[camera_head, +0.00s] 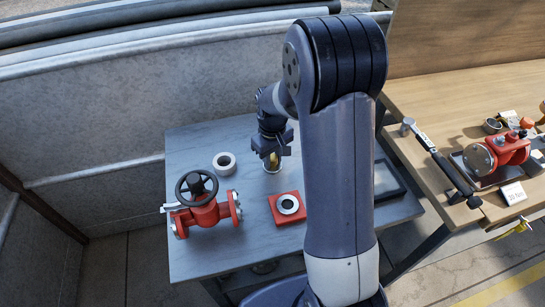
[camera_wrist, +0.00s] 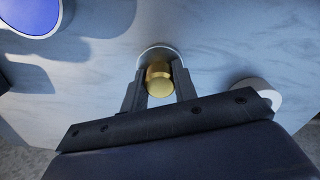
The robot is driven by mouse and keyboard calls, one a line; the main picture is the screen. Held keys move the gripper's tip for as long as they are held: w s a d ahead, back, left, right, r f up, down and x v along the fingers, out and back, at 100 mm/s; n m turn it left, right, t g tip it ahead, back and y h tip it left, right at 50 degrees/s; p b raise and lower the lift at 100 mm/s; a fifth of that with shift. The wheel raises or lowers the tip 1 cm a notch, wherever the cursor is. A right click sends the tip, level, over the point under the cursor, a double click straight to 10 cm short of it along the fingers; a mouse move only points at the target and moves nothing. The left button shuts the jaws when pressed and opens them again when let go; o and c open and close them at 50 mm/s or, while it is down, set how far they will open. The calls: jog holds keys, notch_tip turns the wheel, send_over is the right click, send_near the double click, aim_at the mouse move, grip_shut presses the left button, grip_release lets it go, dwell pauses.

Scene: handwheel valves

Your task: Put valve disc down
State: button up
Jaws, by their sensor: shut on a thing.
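The valve disc is a brass-coloured piece (camera_head: 273,160) below my gripper (camera_head: 271,153), over the middle of the grey-blue table (camera_head: 205,145). In the wrist view, its round brass end (camera_wrist: 160,86) sits between the two dark fingers of my gripper (camera_wrist: 160,88), which is shut on it. A pale round rim (camera_wrist: 157,49) shows just beyond the brass piece, close around its base. I cannot tell whether this rim is part of the disc, or whether the disc touches the table.
A red valve (camera_head: 205,216) with a black handwheel stands at the table's left. A white ring (camera_head: 224,157) lies behind it. A red block (camera_head: 275,212) with a ring on it is nearer the front. A wooden bench (camera_head: 440,105) with tools and another red valve (camera_head: 509,150) is at right.

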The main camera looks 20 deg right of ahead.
aim_at(273, 157)
jog(key=shift+f, duration=0.1)
jog(key=o, duration=1)
jog(key=shift+o, duration=0.2)
notch_tip(273, 157, up, 12)
jog(key=shift+r, duration=0.2)
